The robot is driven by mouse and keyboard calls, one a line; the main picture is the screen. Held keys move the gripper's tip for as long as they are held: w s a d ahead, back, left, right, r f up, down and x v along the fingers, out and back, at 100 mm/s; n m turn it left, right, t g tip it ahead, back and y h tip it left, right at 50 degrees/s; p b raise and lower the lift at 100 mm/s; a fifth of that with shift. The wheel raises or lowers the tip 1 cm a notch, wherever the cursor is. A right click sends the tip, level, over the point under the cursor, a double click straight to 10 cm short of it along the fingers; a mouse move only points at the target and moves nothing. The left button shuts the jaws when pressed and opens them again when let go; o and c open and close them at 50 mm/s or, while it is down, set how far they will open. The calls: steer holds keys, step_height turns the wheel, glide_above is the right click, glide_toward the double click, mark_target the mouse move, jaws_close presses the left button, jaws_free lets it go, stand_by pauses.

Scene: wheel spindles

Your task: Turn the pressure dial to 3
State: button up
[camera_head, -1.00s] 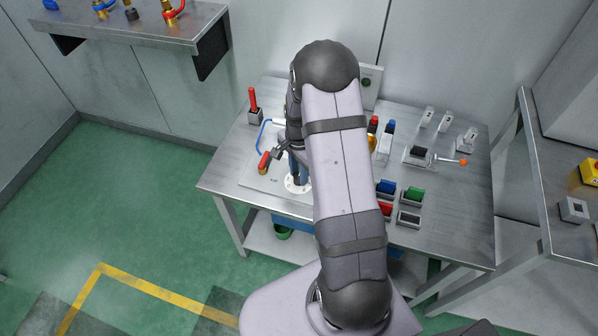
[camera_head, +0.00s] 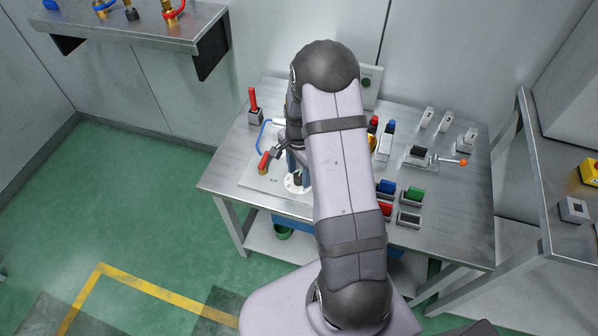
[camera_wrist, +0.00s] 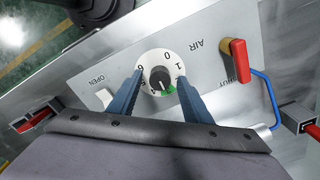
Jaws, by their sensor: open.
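The pressure dial (camera_wrist: 160,78) is a dark round knob on a white numbered plate (camera_wrist: 160,56) with a green mark, set in a light panel lettered AIR and OPEN. In the head view the white plate (camera_head: 293,187) shows at the bench's left, under my gripper; the knob is mostly covered.
A red-handled valve (camera_wrist: 238,62) with a blue hose (camera_wrist: 267,90) stands beside the dial. A red upright lever (camera_head: 253,100) is at the bench's back left. Blue, green and red buttons (camera_head: 414,195) sit to the right of my arm.

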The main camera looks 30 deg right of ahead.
mark_target(299, 176)
steer(key=shift+r+b, duration=0.6)
steer(key=shift+r, duration=3.05)
steer(key=n, duration=0.4)
steer(key=s+a+f+n+g, duration=0.1)
steer(key=s+a+n, duration=0.1)
steer(key=s+n, duration=0.35)
steer(key=s+a+f+n+g, duration=0.1)
steer(key=s+a+n+g, duration=0.15)
steer(key=s, duration=0.55)
steer(key=s+a+r+n+t+p, duration=0.1)
steer(key=s+a+r+n+t, duration=0.2)
steer(key=a+r, duration=0.4)
step_height(299, 176, up, 3)
steer(key=shift+s+a+r+n+p, duration=0.1)
steer(key=shift+s+a+n+p, duration=0.25)
steer(key=shift+s, duration=0.4)
steer(key=shift+t, duration=0.25)
